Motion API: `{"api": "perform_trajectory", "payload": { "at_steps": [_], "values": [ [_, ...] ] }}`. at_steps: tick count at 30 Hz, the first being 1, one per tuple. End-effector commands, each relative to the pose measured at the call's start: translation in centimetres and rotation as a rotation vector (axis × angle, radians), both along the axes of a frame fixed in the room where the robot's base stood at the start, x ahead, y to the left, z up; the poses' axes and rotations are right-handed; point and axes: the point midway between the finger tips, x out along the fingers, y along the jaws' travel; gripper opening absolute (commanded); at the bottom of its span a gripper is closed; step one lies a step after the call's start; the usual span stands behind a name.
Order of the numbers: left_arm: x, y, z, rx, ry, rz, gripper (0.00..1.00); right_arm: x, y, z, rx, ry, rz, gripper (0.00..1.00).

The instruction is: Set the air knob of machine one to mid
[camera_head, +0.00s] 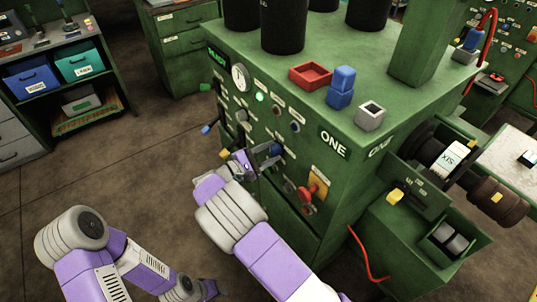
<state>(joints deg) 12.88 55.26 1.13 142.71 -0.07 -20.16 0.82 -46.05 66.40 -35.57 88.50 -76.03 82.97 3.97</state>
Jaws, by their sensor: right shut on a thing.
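Machine one (375,150) is the green cabinet in the middle, with a "ONE" label near its corner. Its front panel carries a round gauge (240,77), a green display, small labels and several knobs. My right gripper (272,154) is at this panel, shut on a knob there. The gripper's fingers cover most of that knob, so its setting cannot be read. The labels are too small to tell which knob is the air knob.
A red rotary switch (307,193) on a yellow plate sits right of my right gripper. A blue-tipped lever (207,129) sticks out at the panel's left. Open floor lies left.

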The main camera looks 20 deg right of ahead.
Motion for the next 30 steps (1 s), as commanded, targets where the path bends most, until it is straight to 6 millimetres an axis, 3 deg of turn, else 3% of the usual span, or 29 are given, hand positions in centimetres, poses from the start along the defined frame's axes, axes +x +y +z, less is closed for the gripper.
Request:
{"api": "perform_trajectory", "payload": {
  "at_steps": [21, 22, 26, 30],
  "values": [
    [0.01, 0.00, -0.35, 0.000, 0.000, 0.000, 0.43, -0.01, 0.08, -0.11, 0.030, -0.071, 0.002, 0.13],
    [0.01, 0.00, -0.35, 0.000, 0.000, 0.000, 0.43, -0.01, 0.08, -0.11, 0.030, -0.071, 0.002, 0.46],
    [0.01, 0.00, -0.35, 0.000, 0.000, 0.000, 0.43, -0.01, 0.07, -0.08, 0.029, -0.071, 0.001, 0.66],
    [0.01, 0.00, -0.34, 0.000, 0.000, 0.000, 0.43, -0.01, 0.04, -0.05, 0.028, -0.072, 0.001, 0.68]
  ]
}}
